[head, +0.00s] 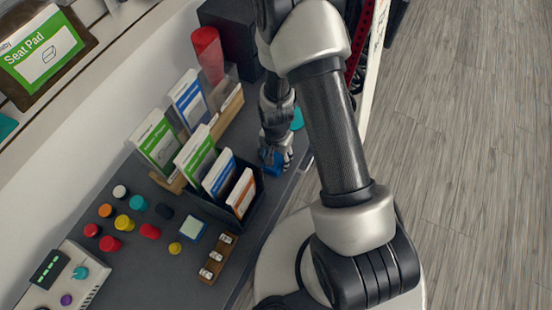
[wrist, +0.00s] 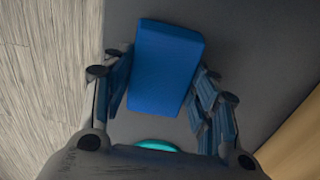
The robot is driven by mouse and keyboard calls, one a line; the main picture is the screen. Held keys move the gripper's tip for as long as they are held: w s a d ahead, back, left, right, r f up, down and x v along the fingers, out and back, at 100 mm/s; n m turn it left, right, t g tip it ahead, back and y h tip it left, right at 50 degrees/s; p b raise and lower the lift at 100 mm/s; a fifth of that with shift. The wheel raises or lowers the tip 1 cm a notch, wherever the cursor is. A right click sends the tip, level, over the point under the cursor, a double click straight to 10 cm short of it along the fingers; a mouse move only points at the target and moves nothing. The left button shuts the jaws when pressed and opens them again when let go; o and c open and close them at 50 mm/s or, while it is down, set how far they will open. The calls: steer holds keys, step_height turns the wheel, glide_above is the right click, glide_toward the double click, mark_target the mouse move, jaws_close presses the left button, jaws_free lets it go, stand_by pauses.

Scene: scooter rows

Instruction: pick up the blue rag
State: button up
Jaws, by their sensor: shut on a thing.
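The blue rag (wrist: 165,65) looks like a smooth folded blue block in the wrist view. It sits between the two fingers of my gripper (head: 276,150), which is shut on it. In the head view only a small part of the rag (head: 269,158) shows under my gripper, near the right edge of the grey counter (head: 215,290). My fingers hide the rest of it there. I cannot tell whether the rag still touches the counter.
A dark holder with upright cards (head: 243,193) stands close left of my gripper. A teal round thing (wrist: 155,146) lies close by. A red cup (head: 208,52) stands farther back. Several coloured knobs and a wooden rack (head: 217,259) are on the counter's near part.

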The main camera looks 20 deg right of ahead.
mark_target(276, 158)
steer(key=shift+c, duration=0.8)
steer(key=shift+r, duration=0.1)
step_height(276, 158, up, 20)
steer(key=p, duration=0.6)
steer(key=shift+p, duration=0.3)
steer(key=o, duration=0.4)
steer(key=c, duration=0.4)
